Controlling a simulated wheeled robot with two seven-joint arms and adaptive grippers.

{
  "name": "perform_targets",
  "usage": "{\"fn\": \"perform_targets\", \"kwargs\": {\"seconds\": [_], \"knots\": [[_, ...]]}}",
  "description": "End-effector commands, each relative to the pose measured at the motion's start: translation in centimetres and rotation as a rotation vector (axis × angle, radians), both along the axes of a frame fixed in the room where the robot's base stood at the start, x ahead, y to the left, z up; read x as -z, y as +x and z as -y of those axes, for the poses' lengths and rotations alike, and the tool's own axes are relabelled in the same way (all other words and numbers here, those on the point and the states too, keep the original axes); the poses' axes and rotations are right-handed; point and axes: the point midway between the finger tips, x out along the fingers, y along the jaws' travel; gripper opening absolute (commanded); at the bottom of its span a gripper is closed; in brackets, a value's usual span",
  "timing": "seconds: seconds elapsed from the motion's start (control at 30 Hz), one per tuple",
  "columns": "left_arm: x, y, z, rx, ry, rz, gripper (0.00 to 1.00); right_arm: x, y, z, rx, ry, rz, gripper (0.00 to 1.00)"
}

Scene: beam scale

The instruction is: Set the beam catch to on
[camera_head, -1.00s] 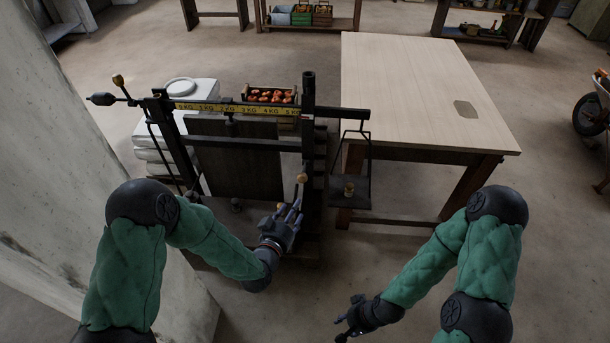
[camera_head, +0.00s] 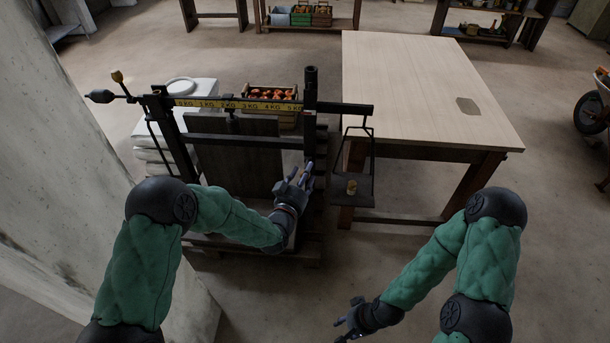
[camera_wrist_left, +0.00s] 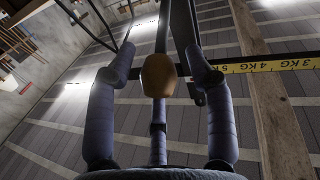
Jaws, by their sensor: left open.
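The beam scale stands in the middle left of the head view, with a yellow marked beam (camera_head: 260,105) and a dark post (camera_head: 311,90). In the left wrist view, the rounded wooden knob (camera_wrist_left: 158,75) of what looks like the catch lies between the spread fingers of my left gripper (camera_wrist_left: 160,70). Contact with the knob is unclear. In the head view, my left gripper (camera_head: 303,178) is open in front of the post, and its fingers mostly hide the knob. My right gripper (camera_head: 345,328) hangs low, far from the scale; its opening is unclear.
A hanging pan (camera_head: 352,200) with a small brass weight (camera_head: 351,187) is right of the post. A wooden table (camera_head: 420,85) stands behind it. A crate of red produce (camera_head: 268,92) and pale sacks (camera_head: 160,135) are behind the scale. A pale wall (camera_head: 80,190) is at left.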

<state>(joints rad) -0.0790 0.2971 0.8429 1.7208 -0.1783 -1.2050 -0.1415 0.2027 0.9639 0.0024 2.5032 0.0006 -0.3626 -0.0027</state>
Motion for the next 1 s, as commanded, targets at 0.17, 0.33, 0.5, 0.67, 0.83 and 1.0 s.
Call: {"fn": "perform_targets", "kwargs": {"seconds": [0.17,0.33,0.5,0.67,0.83,1.0], "knots": [[-0.1,0.7,0.1,-0.001,0.0,0.002,0.53,0.2,0.0,0.0,0.0,0.0,0.0,0.4],[-0.1,0.7,0.2,-0.001,0.0,0.001,0.53,0.1,0.0,0.0,0.0,0.0,0.0,0.4],[-0.1,0.7,0.2,-0.001,0.0,0.001,0.22,0.1,0.0,0.0,0.0,0.0,0.0,0.4],[-0.1,0.7,0.1,-0.001,0.0,0.001,0.0,0.1,0.0,0.0,0.0,0.0,0.0,0.4],[-0.2,0.7,0.1,-0.002,-0.001,-0.005,0.0,-0.1,0.0,0.0,0.0,0.0,0.0,0.4],[-1.0,1.0,0.1,-0.002,-0.001,-0.04,0.0,-1.1,0.0,0.0,0.0,0.0,0.0,0.4]]}}
